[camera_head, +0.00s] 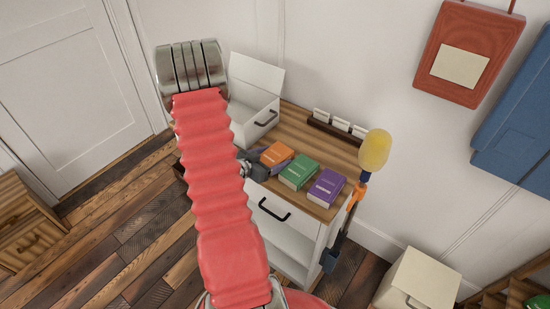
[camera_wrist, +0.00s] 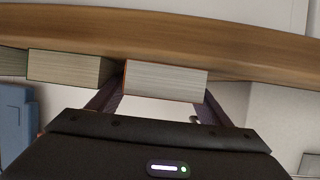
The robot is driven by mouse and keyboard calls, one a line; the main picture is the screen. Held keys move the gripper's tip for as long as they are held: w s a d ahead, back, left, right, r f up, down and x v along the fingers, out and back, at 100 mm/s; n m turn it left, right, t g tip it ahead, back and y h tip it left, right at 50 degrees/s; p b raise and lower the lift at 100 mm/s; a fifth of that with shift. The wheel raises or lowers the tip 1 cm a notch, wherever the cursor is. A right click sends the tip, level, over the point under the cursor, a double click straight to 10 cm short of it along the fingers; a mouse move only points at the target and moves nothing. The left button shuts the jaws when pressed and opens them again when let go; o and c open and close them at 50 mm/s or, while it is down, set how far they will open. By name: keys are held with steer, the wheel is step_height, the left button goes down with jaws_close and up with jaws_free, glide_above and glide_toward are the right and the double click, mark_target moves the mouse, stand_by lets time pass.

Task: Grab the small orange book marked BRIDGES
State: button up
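The small orange book (camera_head: 276,153) lies flat on the wooden top of a white cabinet, left of a green book (camera_head: 299,172) and a purple book (camera_head: 327,187). Its lettering is too small to read. My gripper (camera_head: 265,161) is at the orange book, its far parts partly hidden by the book and my arm. In the wrist view, which looks upside down, the pale page edge of the orange book (camera_wrist: 166,78) sits between my two dark fingers (camera_wrist: 160,95). The fingers flank its sides closely; I cannot tell whether they press on it.
The green book's page edge (camera_wrist: 65,66) is close beside one finger in the wrist view. A white box with its lid up (camera_head: 252,105) stands behind. A rack (camera_head: 337,128) is at the back of the top (camera_head: 300,125). A yellow-headed tool (camera_head: 374,150) stands at the right.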

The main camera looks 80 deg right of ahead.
mark_target(274, 156)
steer(key=c, duration=0.9)
steer(key=shift+r, duration=0.1)
steer(key=shift+r, duration=4.95)
